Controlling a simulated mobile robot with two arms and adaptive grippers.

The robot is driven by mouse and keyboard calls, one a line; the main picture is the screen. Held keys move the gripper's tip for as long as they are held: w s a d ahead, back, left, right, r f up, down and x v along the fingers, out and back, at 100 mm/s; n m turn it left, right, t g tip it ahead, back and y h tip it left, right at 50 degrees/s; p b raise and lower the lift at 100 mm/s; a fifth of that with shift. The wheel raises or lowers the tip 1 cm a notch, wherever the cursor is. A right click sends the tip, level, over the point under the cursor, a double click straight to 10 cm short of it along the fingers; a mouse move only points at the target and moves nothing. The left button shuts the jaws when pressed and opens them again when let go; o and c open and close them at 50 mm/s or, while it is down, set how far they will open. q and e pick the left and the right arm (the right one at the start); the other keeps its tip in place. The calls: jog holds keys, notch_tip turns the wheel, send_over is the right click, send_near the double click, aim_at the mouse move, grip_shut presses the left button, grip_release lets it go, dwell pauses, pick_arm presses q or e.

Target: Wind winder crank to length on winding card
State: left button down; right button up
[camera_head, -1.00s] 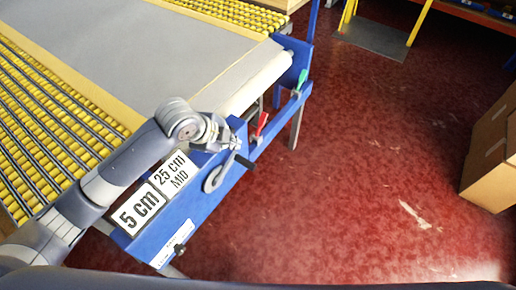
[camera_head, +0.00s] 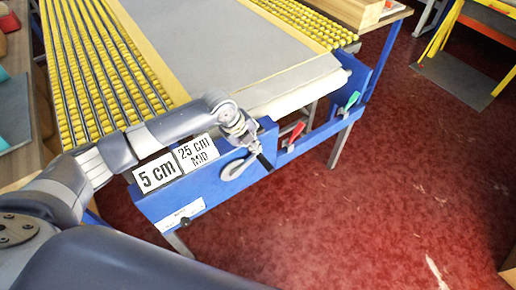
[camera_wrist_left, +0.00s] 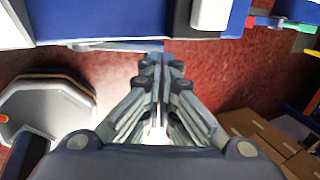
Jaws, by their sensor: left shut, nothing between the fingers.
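The winder crank (camera_head: 236,170), a grey curved arm with a black handle (camera_head: 264,161), is on the front face of the blue winder frame (camera_head: 215,188). Two white cards on the frame read "5 cm" (camera_head: 157,174) and "25 cm MID" (camera_head: 197,152). My left gripper (camera_head: 254,146) is at the crank, just above its black handle; whether they touch is unclear. In the left wrist view its fingers (camera_wrist_left: 161,66) are closed together with nothing between them, below the blue frame. My right gripper is not in view.
The table carries a grey rug (camera_head: 240,45) with yellow edging beside yellow rollers (camera_head: 90,60). A red lever (camera_head: 292,133) and a green lever (camera_head: 352,99) are on the blue frame to the right. Red floor is open in front. Cardboard boxes (camera_wrist_left: 265,140) show in the wrist view.

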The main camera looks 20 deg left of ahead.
aim_at(261, 154)
pick_arm(q)
jog(key=x, duration=0.3)
jog(key=shift+w+d+f, duration=0.1)
jog(key=shift+f, duration=0.15)
jog(key=shift+w+f, duration=0.1)
jog(key=shift+f, duration=0.15)
jog(key=shift+d+f, duration=0.1)
jog(key=shift+f, duration=0.1)
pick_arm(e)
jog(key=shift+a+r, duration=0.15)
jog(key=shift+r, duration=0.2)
pick_arm(q)
jog(key=shift+w, duration=0.1)
